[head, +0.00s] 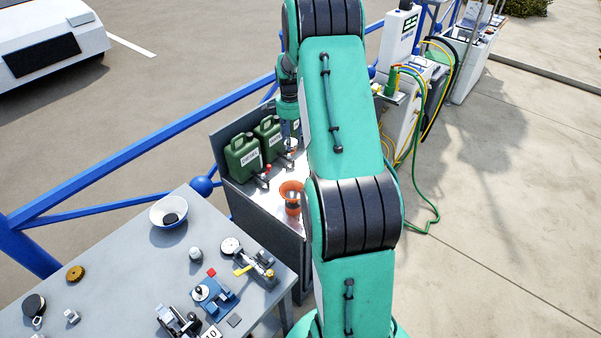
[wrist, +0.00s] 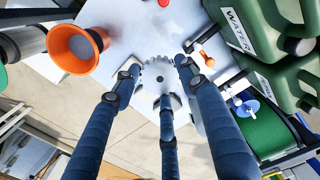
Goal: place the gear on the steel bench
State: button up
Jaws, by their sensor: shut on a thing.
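A grey toothed gear (wrist: 160,72) is held between the blue fingers of my gripper (wrist: 158,82) in the wrist view. My gripper is shut on it, above a pale metal top (wrist: 118,42). In the head view this top belongs to a metal stand (head: 262,205) with green cans. My arm hides part of the stand and the gear cannot be made out there. A grey bench (head: 125,262) with tools is at the lower left. The frames do not label either surface as the steel bench.
Green cans (head: 243,157) line the stand's back. An orange funnel (head: 291,192) stands near its front; it also shows in the wrist view (wrist: 78,48). Small red-handled taps (wrist: 205,55) project by the cans. A white bowl (head: 170,212) and a brass-coloured gear (head: 75,273) lie on the grey bench.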

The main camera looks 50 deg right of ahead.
send_over(292, 178)
notch_tip(292, 178, down, 9)
jog(key=shift+a+f, duration=0.15)
jog(key=shift+f, duration=0.05)
jog(key=shift+f, duration=0.1)
jog(key=shift+f+b, duration=0.55)
jog(key=shift+f, duration=2.45)
jog(key=shift+f+b, duration=0.35)
jog(key=shift+f, duration=1.5)
jog(key=shift+f, duration=0.15)
jog(key=o, duration=1.3)
